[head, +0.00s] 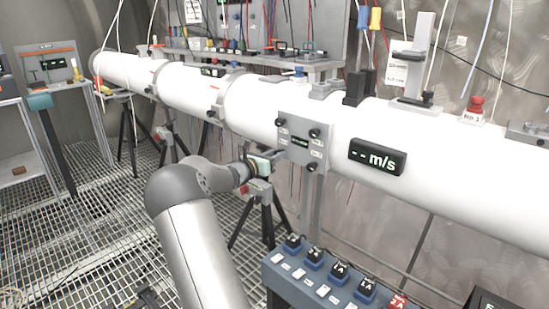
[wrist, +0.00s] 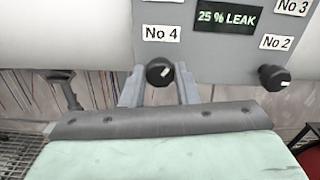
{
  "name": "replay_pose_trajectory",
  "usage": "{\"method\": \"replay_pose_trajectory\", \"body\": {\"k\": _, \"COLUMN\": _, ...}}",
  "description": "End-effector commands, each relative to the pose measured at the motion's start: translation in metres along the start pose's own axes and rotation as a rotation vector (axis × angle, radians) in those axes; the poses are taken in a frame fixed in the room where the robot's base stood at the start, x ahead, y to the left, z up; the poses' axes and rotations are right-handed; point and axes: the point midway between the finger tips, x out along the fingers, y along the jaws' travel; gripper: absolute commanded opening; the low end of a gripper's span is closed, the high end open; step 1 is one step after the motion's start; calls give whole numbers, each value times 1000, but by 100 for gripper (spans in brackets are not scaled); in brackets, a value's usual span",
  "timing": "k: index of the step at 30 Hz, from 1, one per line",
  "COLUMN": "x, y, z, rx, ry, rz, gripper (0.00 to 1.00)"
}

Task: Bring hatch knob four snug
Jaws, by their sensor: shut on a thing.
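The hatch plate (head: 298,143) is a grey panel on the white pipe, with black knobs at its corners. In the wrist view, hatch knob four (wrist: 160,72) is a round black knob with a pale mark on its face, below the label "No 4". My gripper (wrist: 160,93) is shut on it, with one grey finger on each side. In the head view, my gripper (head: 277,157) reaches the plate's lower left corner from the left. The plate's display (wrist: 227,17) reads "25 % LEAK". Knob two (wrist: 273,78) sits to the right, clear of the fingers.
The white pipe (head: 440,155) runs across the scene and carries a black "m/s" display (head: 377,157). A blue switch box (head: 330,285) stands in front, at the lower right. Tripod legs (head: 267,222) stand below the pipe near my arm. The grating floor (head: 100,230) is mostly open at left.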

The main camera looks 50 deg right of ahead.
Motion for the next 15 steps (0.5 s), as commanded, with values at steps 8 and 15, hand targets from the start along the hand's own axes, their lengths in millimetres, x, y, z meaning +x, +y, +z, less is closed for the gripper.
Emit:
{"method": "replay_pose_trajectory", "body": {"k": 8, "x": -1, "y": 1, "z": -5, "rx": 177, "ry": -1, "rz": 1, "gripper": 5}}
{"method": "replay_pose_trajectory", "body": {"k": 15, "x": -1, "y": 1, "z": -7, "rx": 402, "ry": -1, "rz": 1, "gripper": 5}}
